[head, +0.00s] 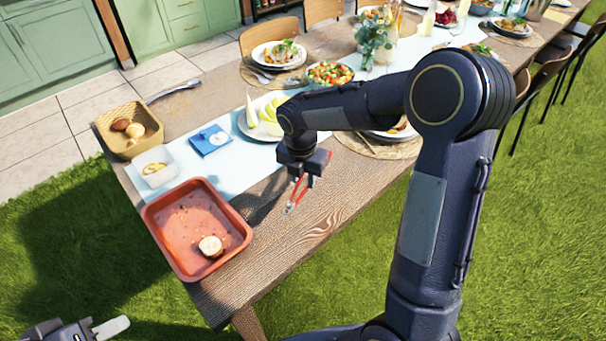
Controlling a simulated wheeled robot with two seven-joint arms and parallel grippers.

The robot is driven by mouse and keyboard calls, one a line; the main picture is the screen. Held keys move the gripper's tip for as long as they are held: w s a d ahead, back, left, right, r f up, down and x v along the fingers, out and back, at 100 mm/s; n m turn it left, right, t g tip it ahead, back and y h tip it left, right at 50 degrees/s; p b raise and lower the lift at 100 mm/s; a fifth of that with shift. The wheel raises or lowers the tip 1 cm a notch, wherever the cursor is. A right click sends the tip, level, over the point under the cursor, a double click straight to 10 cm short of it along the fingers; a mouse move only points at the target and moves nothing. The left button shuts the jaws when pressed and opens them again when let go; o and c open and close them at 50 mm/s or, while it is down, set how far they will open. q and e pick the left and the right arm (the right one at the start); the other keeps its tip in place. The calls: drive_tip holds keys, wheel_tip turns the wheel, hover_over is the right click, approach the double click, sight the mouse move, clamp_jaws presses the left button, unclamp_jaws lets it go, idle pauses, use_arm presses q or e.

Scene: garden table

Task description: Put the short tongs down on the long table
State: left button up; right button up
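The short tongs (297,194), with red edges, hang from my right gripper (305,178), which is shut on them. They point down over the near part of the long wooden table (300,238), close to its right edge. I cannot tell whether their tips touch the wood. My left gripper (88,330) is at the bottom left corner, over the grass and away from the table. It is partly cut off by the frame, and its opening cannot be made out.
A red tray (163,226) with a round food piece (210,246) sits at the table's near end. Behind it are a white container (168,172), a wicker basket (104,122), a blue scale (204,146) and a plate (245,126). Bare wood lies right of the tray.

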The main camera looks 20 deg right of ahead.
wheel_tip(320, 180, down, 4)
drive_tip(key=b, duration=0.3)
drive_tip(key=shift+f+b, duration=0.55)
drive_tip(key=shift+f, duration=0.55)
drive_tip(key=o, duration=0.6)
drive_tip(key=shift+s+a+r+p, duration=0.15)
drive_tip(key=shift+r+p, duration=0.1)
drive_tip(key=shift+r, duration=1.7)
drive_tip(key=shift+s+a+r+p, duration=0.15)
drive_tip(key=shift+r+p, duration=0.1)
drive_tip(key=shift+r, duration=1.7)
